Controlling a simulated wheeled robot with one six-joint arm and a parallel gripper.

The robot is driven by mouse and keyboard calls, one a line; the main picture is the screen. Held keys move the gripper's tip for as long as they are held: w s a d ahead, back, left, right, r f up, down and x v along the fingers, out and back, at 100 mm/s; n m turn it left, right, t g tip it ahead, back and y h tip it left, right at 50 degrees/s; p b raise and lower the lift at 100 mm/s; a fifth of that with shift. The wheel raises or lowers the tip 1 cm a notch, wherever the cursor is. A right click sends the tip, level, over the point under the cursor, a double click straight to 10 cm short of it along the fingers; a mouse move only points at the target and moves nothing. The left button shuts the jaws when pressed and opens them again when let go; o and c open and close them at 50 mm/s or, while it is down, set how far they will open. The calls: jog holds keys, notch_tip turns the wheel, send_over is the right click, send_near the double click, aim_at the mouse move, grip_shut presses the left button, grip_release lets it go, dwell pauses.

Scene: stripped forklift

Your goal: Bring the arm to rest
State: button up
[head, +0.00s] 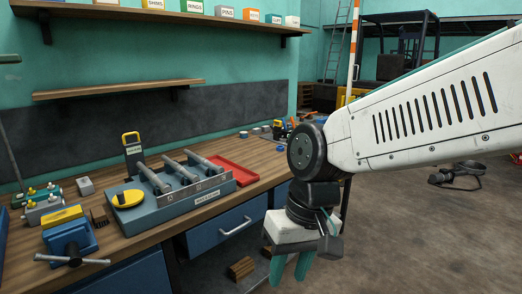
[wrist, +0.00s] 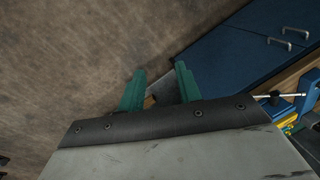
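My gripper (head: 290,268) hangs pointing down from my white arm in the head view, in front of the workbench (head: 160,232) and over the floor. Its two green fingers also show in the wrist view (wrist: 160,88), spread apart with a clear gap between them. Nothing is held between them. The fingers are clear of the bench top, beyond its front edge.
The bench carries a blue-grey fixture (head: 180,200) with several grey cylinders, a red tray (head: 236,172) and a blue vise (head: 70,242). Shelves (head: 120,89) hang on the wall. A forklift (head: 400,55) stands at the back right. Open floor (head: 410,230) lies to the right.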

jog(key=s+d+r+m+t+h, duration=0.1)
jog(key=s+d, duration=0.3)
jog(key=d, duration=0.7)
jog(key=s+d+r+m+t+h, duration=0.1)
jog(key=s+d+m, duration=0.2)
jog(key=d, duration=0.8)
jog(key=s, duration=0.2)
jog(key=shift+s+d+r+m, duration=0.15)
jog(key=shift+s+r+m, duration=0.15)
